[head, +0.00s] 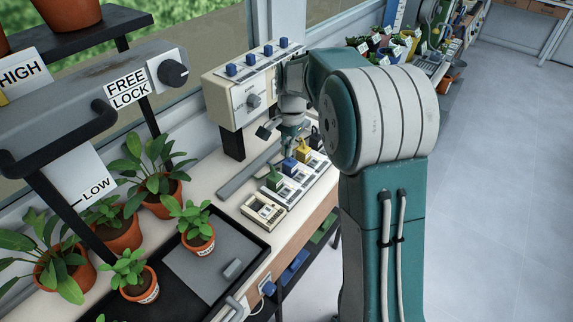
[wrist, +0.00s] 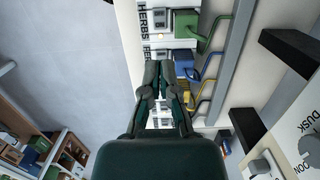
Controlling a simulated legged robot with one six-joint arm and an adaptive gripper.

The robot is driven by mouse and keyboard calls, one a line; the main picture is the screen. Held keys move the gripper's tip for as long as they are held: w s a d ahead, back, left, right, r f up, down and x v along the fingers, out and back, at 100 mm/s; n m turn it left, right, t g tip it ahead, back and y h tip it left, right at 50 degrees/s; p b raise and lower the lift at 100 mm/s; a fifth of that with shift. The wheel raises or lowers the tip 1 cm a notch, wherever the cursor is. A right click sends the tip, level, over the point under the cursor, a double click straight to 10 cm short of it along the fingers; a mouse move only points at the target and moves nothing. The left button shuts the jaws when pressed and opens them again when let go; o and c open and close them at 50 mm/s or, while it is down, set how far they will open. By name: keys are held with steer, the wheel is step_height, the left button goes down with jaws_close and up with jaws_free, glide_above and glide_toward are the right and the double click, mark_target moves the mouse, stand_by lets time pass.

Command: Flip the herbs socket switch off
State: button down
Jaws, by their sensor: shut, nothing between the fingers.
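A row of socket units (head: 292,186) lies along the bench, with green (head: 275,179), blue (head: 290,165) and yellow (head: 303,151) plugs. In the wrist view, a white label (wrist: 143,18) reading in part "ERBS" is beside the green plug (wrist: 186,24). A second label near the blue plug (wrist: 183,58) is partly hidden. My gripper (wrist: 158,65) is shut and empty, its tips over the strip beside the blue plug. In the head view, it points down behind the blue plug. I cannot tell whether it touches anything. The switch positions are too small to read.
A cream control box (head: 245,92) with blue knobs stands behind the sockets. Potted plants (head: 198,228) and a black tray (head: 170,250) are at the left. A grey rail (head: 243,178) runs behind the sockets. Open floor (head: 490,170) is at the right.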

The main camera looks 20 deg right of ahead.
mark_target(287, 191)
steer(key=shift+d, duration=0.1)
steer(key=f, duration=0.4)
steer(key=a+f, duration=0.1)
steer(key=f, duration=0.4)
steer(key=s+f, duration=0.1)
steer(key=f, duration=0.4)
steer(key=shift+a, duration=0.25)
steer(key=shift+s+f, duration=0.15)
steer(key=shift+f, duration=0.15)
steer(key=shift+d, duration=0.15)
steer(key=shift+w+d+r, duration=0.1)
steer(key=shift+w+d, duration=0.4)
steer(key=shift+d, duration=0.1)
